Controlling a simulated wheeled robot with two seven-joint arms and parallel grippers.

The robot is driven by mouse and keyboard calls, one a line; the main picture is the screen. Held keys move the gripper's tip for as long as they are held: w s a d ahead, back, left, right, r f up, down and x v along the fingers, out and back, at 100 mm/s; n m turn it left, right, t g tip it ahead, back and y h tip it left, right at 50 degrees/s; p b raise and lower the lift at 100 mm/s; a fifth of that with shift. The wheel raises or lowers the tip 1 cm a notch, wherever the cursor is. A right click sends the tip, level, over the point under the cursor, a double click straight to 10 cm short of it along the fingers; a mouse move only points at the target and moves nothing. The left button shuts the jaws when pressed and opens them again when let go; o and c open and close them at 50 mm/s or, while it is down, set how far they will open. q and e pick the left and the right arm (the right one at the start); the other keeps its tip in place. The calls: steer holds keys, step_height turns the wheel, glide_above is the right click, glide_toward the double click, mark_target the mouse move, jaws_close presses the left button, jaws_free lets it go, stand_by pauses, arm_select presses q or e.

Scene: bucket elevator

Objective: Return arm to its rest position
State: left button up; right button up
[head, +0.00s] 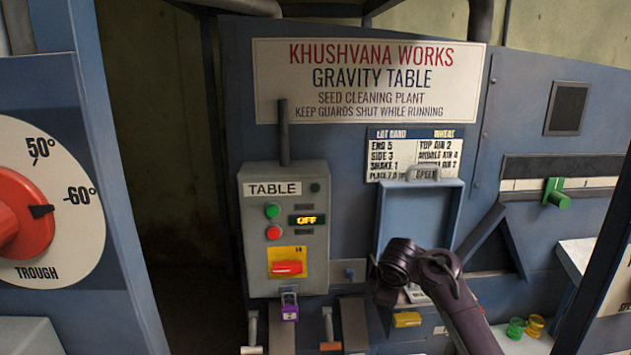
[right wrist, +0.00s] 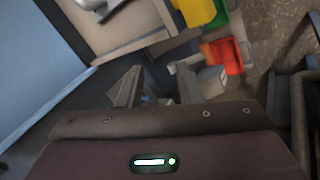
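My right arm (head: 455,290) comes in from the lower right of the head view and reaches up in front of the gravity table's blue panel. Its dark wrist end covers the lower part of the pale blue framed guard (head: 422,215); the fingertips cannot be made out there. In the right wrist view my right gripper (right wrist: 157,88) has its two fingers apart with nothing held between them. My left gripper is in neither view.
The TABLE control box (head: 285,225) shows OFF, left of my right arm. A purple padlock (head: 289,307) hangs below it. Green (head: 515,328) and yellow (head: 534,325) cups stand at lower right. A green handle (head: 555,192) sticks out at right. A trough dial (head: 45,200) is at left.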

steer(key=s+f+m+g, duration=0.1)
steer(key=s+f+m, duration=0.2)
steer(key=s+f, duration=0.5)
steer(key=s+f+m, duration=0.3)
steer(key=s+f, duration=0.1)
steer(key=s, duration=0.9)
steer(key=s+d+r+m+g, duration=0.1)
steer(key=s+d+m, duration=0.15)
steer(key=s, duration=0.75)
steer(key=s+d+r+m+g, duration=0.1)
steer(key=s+m, duration=0.3)
steer(key=s, duration=0.6)
step_height(320, 180, down, 38)
steer(key=s+r+g+b, duration=0.1)
steer(key=s+b, duration=0.1)
steer(key=b, duration=0.5)
steer(key=s+d+f+b, duration=0.1)
steer(key=s+f+b, duration=0.2)
steer(key=s+f, duration=0.6)
steer(key=s+d+f+g+b, duration=0.1)
steer(key=s+d+f+b, duration=0.1)
steer(key=s+f, duration=0.8)
step_height(320, 180, down, 5)
steer(key=shift+s+f+n+g+b, duration=0.1)
steer(key=shift+s+n+g+b, duration=0.2)
steer(key=shift+n+b, duration=0.2)
